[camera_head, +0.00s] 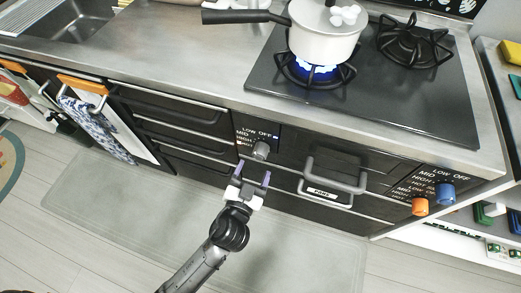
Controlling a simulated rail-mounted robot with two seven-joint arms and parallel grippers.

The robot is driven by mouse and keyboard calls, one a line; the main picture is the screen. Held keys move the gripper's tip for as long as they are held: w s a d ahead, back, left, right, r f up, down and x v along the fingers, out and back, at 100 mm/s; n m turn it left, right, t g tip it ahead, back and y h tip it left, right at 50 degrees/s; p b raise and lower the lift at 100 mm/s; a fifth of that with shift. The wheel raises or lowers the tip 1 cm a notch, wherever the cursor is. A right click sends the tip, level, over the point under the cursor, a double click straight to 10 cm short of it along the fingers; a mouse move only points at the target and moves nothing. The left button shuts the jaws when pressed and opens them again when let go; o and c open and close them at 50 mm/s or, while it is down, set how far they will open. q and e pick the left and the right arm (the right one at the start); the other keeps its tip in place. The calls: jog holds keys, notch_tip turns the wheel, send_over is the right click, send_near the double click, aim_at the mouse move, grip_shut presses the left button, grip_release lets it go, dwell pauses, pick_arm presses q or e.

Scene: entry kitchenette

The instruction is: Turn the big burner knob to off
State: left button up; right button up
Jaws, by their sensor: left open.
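A grey knob (261,150) sits on a dark front panel (257,133) marked LOW, OFF, MID and HIGH, below the lit burner. Its pointer is too small to read. A blue flame (318,70) burns on the burner (290,72) under a white pot (325,38). My left gripper (254,172) is open, its two purple-tipped fingers pointing up toward the grey knob from just below and in front of it. I cannot tell whether a finger touches the knob. My right gripper is not in view.
An orange knob (420,206) and a blue knob (445,192) sit on the right panel. A grey handle (337,176) sticks out right of the grey knob. Drawers (180,130) and a hanging blue-patterned towel (95,125) are to the left. A second burner (413,42) is unlit.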

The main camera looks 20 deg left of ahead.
aim_at(258, 159)
pick_arm(q)
jog(key=shift+w+a, duration=0.15)
jog(key=shift+w, duration=1.6)
jog(key=shift+w+a, duration=0.15)
jog(key=shift+w, duration=1.6)
jog(key=c, duration=0.9)
jog(key=shift+c, duration=0.2)
jog(key=shift+r+m+p, duration=0.1)
jog(key=shift+m+p, duration=0.6)
jog(key=shift+m, duration=0.6)
jog(key=shift+m+p, duration=0.8)
jog(key=shift+m, duration=0.8)
